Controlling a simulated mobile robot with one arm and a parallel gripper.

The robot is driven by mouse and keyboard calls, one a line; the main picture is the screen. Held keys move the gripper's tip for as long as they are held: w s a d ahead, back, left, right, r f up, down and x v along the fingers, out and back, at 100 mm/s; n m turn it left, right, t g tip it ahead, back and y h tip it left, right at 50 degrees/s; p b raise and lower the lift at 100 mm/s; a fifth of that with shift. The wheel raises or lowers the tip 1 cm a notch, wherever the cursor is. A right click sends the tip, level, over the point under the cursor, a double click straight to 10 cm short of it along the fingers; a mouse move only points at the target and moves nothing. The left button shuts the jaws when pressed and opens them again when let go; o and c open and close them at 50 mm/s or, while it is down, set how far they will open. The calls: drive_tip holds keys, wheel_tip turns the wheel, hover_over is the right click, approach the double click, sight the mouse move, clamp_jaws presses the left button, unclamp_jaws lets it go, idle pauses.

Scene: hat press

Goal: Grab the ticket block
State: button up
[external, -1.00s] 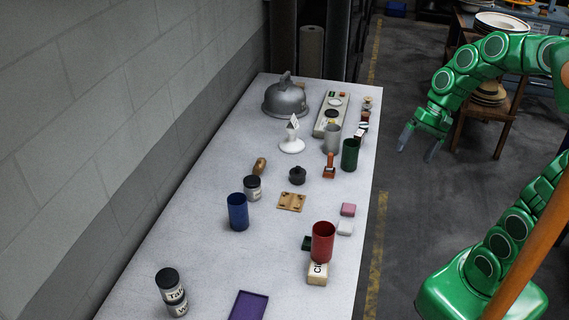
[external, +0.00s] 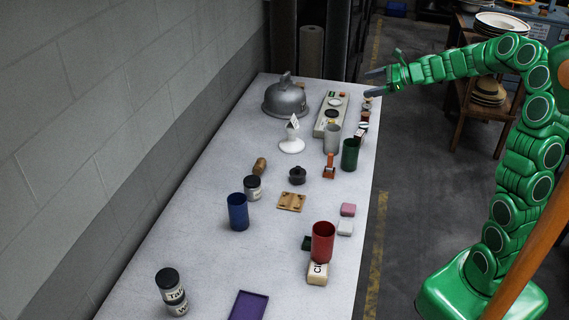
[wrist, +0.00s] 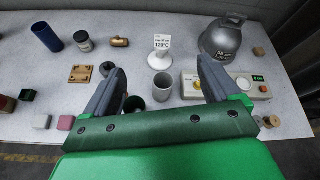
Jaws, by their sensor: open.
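No block is clearly marked as the ticket block, and I cannot tell which one it is. A white stand (external: 292,141) holds a small card reading about 120°C; it also shows in the wrist view (wrist: 160,58), between the fingers. Small blocks lie along the table's right edge near a control box, one with a dark and white face (external: 360,132). In the wrist view a small wooden block (wrist: 272,121) lies right of the right finger. My gripper (external: 373,82) is open and empty, above the table's far right edge; it also shows in the wrist view (wrist: 160,82).
A grey cup (external: 332,139) and a green cup (external: 350,154) stand close to the small blocks. A control box (external: 323,126) and a grey dome (external: 285,99) are at the back. A red cup (external: 322,241) is nearer the front. The aisle right of the table is clear.

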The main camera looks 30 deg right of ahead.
drive_tip(key=w+d+f+m+t+h, duration=0.2)
drive_tip(key=w+d+f+m, duration=0.25)
drive_tip(key=d, duration=0.35)
approach(363, 138)
drive_tip(key=shift+m, duration=0.45)
drive_tip(key=x, duration=0.3)
drive_tip(key=r+x, duration=0.1)
drive_tip(key=x, duration=0.1)
drive_tip(key=shift+w+a, duration=0.3)
drive_tip(key=shift+a, duration=0.1)
drive_tip(key=shift+w+a+f, duration=0.1)
drive_tip(key=shift+w+f, duration=0.05)
drive_tip(key=shift+f, duration=0.15)
drive_tip(key=shift+x, duration=1.15)
drive_tip(key=shift+f+x, duration=0.15)
drive_tip(key=shift+x, duration=0.8)
drive_tip(key=shift+f+x, duration=0.15)
drive_tip(key=shift+x, duration=0.8)
drive_tip(key=shift+w+a+f, duration=0.15)
drive_tip(key=shift+w+f, duration=0.05)
drive_tip(key=shift+w, duration=0.3)
drive_tip(key=c, duration=1.1)
drive_tip(key=shift+o, duration=0.2)
